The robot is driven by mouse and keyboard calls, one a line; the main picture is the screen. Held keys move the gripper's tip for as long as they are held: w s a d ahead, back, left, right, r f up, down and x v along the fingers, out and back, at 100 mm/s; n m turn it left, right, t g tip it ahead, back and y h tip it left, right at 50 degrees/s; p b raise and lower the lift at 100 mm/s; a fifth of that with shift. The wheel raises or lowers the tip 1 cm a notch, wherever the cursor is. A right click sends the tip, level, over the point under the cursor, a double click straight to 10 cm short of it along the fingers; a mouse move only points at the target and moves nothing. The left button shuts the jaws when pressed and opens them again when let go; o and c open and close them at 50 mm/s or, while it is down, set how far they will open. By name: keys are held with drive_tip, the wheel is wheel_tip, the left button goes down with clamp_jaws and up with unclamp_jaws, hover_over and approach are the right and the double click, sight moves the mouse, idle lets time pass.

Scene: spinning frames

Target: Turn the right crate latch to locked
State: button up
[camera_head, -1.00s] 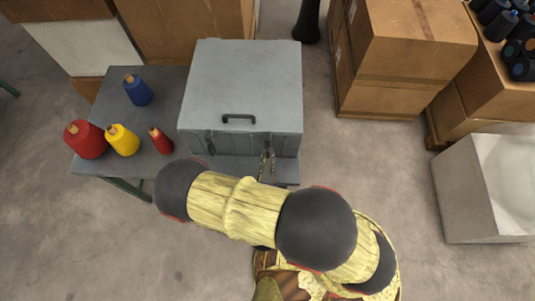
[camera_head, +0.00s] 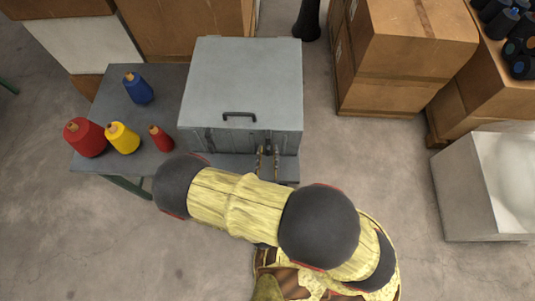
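The grey crate (camera_head: 240,75) stands on the table with its lid down and a dark handle (camera_head: 239,115) on its front edge. The right crate latch (camera_head: 268,148) is a small dark piece on the right part of the front face. Its exact angle is too small to tell. My gripper (camera_head: 268,151) is at the crate's front. Its two thin fingers are apart, on the left and right of the latch, with a gap between them. I cannot tell whether they touch it. My arm hides the space below the gripper.
Blue (camera_head: 138,90), yellow (camera_head: 122,138), large red (camera_head: 85,138) and small red (camera_head: 160,138) thread cones stand on the grey table (camera_head: 165,85) left of the crate. Cardboard boxes (camera_head: 410,55) stand at the back right. A pale bin (camera_head: 465,195) is at right. Floor between is clear.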

wheel_tip(320, 180, up, 9)
idle(0.4)
drive_tip(key=shift+r, duration=0.1)
idle(0.4)
